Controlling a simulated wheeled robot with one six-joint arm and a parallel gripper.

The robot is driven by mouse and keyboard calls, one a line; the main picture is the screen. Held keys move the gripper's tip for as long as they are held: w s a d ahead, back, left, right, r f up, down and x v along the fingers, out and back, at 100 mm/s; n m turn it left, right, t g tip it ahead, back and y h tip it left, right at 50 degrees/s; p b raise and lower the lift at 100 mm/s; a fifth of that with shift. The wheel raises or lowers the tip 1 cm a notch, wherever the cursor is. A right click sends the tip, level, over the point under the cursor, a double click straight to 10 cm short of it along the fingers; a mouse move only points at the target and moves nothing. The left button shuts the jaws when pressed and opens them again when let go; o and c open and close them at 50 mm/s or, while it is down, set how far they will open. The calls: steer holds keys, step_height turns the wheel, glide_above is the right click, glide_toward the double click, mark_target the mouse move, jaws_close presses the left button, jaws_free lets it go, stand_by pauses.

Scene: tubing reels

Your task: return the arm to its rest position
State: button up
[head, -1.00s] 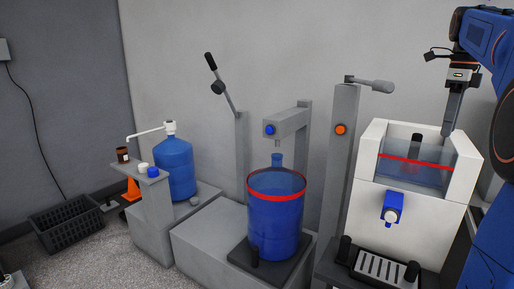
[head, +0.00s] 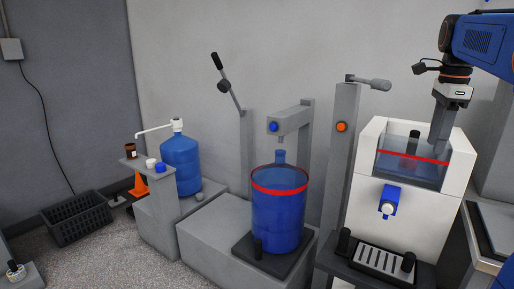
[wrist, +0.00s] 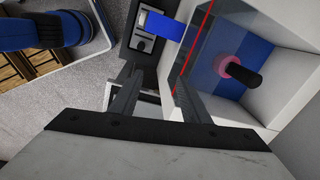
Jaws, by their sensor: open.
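My gripper (head: 440,145) hangs pointing down at the right of the head view, at the white dispenser's clear tank. In the wrist view my gripper (wrist: 155,95) has its two grey fingers spread apart, with nothing between them. The white dispenser (head: 454,185) has a clear tank (head: 405,170) with a red line and a blue tap (head: 389,200). In the wrist view the tank (wrist: 215,45) lies right of the fingers and the blue tap (wrist: 165,27) beyond them. I cannot tell whether a finger touches the tank.
A grey post with an orange button (head: 341,127) stands left of the dispenser. Further left are a large blue vessel (head: 279,215) with a red band, a lever (head: 228,85), a blue water bottle (head: 181,165) and a black crate (head: 78,220). Grey carpet is open at front left.

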steer(key=s+a+f+n+t, duration=0.2)
steer(key=s+a+f+n, duration=0.8)
steer(key=a+f+n, duration=0.3)
steer(key=s+a+f+n+t, duration=0.1)
steer(key=s+a+f+n, duration=0.3)
steer(key=f, duration=0.3)
steer(key=s+a+f+n+t, duration=0.1)
steer(key=s+a+f+n, duration=0.3)
steer(key=s+f+n, duration=0.2)
step_height(320, 180, down, 2)
steer(key=shift+s+a+f, duration=0.1)
steer(key=shift+s+a, duration=0.15)
steer(key=shift+s, duration=0.25)
